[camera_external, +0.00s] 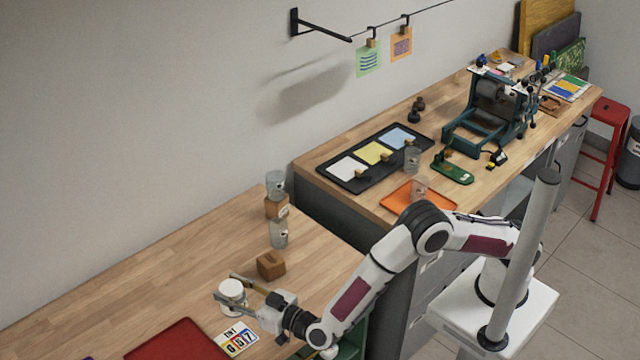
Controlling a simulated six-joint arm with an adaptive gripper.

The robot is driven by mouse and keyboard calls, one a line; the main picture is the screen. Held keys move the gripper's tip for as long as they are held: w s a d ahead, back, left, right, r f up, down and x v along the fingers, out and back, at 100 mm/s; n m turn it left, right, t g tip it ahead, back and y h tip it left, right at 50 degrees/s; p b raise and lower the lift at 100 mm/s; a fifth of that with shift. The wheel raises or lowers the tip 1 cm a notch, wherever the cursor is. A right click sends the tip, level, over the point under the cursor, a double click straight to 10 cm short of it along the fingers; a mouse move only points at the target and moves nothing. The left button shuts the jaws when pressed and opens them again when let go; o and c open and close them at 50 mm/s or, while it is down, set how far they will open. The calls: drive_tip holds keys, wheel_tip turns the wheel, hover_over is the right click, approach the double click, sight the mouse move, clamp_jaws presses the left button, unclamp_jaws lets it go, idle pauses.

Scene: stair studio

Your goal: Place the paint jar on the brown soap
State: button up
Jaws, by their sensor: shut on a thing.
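The paint jar (232,293) looks like a short white or grey round jar on the lower table. My gripper (232,291) is shut on it, with one finger on the far side and one on the near side. The jar appears upright; whether it touches the table I cannot tell. The brown soap (271,265) appears to be the brown block on the tabletop, just behind and right of the jar, apart from it. Its top looks bare.
Behind the soap stand a clear glass (279,235) and another brown block (277,209) with a glass (275,184) on top. A red tray (178,342) and a card with coloured numbers (237,339) lie in front. The table's left side is clear.

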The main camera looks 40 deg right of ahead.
drive_tip(key=w+d+r+m+h, duration=0.3)
drive_tip(key=w+d+r+h, duration=0.15)
drive_tip(key=w+d, duration=0.55)
drive_tip(key=r+m+h, duration=0.1)
drive_tip(key=m+h, duration=0.2)
drive_tip(key=h, duration=0.2)
hover_over(271, 259)
drive_tip(key=shift+r, duration=0.2)
drive_tip(key=shift+a, duration=0.1)
wheel_tip(271, 259, down, 6)
drive_tip(key=shift+f, duration=0.15)
drive_tip(key=shift+f, duration=1.9)
drive_tip(key=shift+f, duration=0.15)
